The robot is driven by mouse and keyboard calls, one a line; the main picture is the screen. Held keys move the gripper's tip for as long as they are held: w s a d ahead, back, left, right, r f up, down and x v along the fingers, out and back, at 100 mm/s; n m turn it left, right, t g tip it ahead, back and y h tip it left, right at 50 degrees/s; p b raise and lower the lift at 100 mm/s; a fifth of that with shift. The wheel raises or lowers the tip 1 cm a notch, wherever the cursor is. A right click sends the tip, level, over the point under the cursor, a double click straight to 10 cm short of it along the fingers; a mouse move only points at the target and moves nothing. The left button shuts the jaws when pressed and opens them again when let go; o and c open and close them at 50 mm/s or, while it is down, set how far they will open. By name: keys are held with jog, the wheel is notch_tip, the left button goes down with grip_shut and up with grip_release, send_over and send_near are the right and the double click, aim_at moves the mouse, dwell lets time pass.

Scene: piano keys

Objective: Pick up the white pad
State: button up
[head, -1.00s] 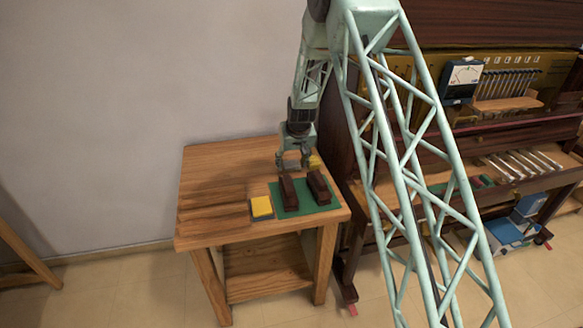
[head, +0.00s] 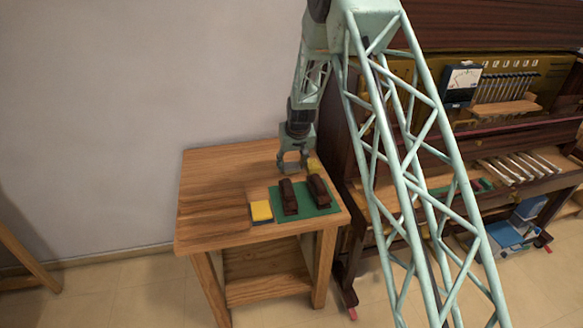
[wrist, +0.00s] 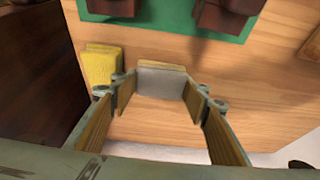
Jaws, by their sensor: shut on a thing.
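The white pad (wrist: 160,82) shows in the wrist view as a pale grey-white block with a thin wooden-coloured edge along its far side. It is between the two fingertips of my gripper (wrist: 158,92), and my gripper is shut on it. In the head view my gripper (head: 292,169) points down low over the back right of the small wooden table (head: 215,180). I cannot make out the pad between the fingers there. Whether the pad still touches the table top is hard to tell.
A yellow pad (wrist: 98,66) lies close beside my left finger in the wrist view. A green mat (head: 306,209) carries two dark brown blocks (head: 289,197). A yellow-topped pad (head: 261,211) lies left of it. The piano (head: 345,150) stands close right. The table's left side is clear.

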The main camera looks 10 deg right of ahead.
aim_at(291, 166)
jog(key=shift+r+p, duration=0.8)
jog(key=shift+r, duration=3.6)
jog(key=shift+o, duration=0.2)
jog(key=s, duration=2.1)
jog(key=shift+d, duration=0.1)
